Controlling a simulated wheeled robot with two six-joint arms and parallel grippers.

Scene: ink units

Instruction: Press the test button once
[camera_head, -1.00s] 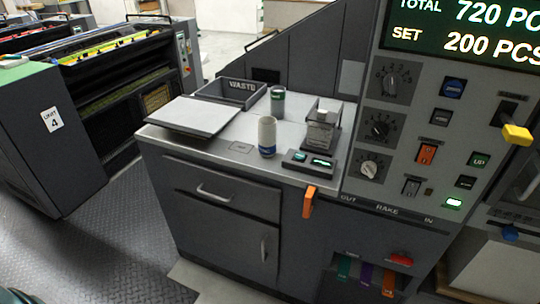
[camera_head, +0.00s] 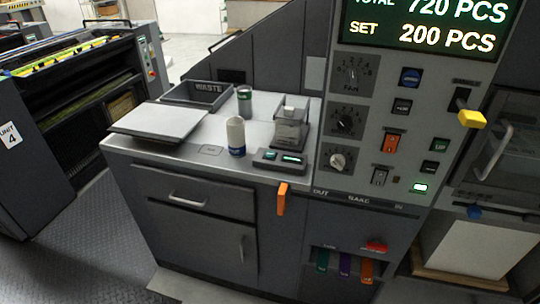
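The control panel (camera_head: 366,209) stands at the right under a lit display (camera_head: 425,33) reading TOTAL 720 PCS and SET 200 PCS. A red button (camera_head: 376,246) sits lower down, above coloured tabs. Neither gripper is in view.
Left of the panel, a grey counter (camera_head: 190,158) holds a waste tray (camera_head: 197,94), a flat plate (camera_head: 160,121), two cylinders, a clear box and a small device (camera_head: 279,160). An orange handle (camera_head: 282,198) hangs at its front. A yellow-handled lever (camera_head: 472,119) juts out right. Floor is open at lower left.

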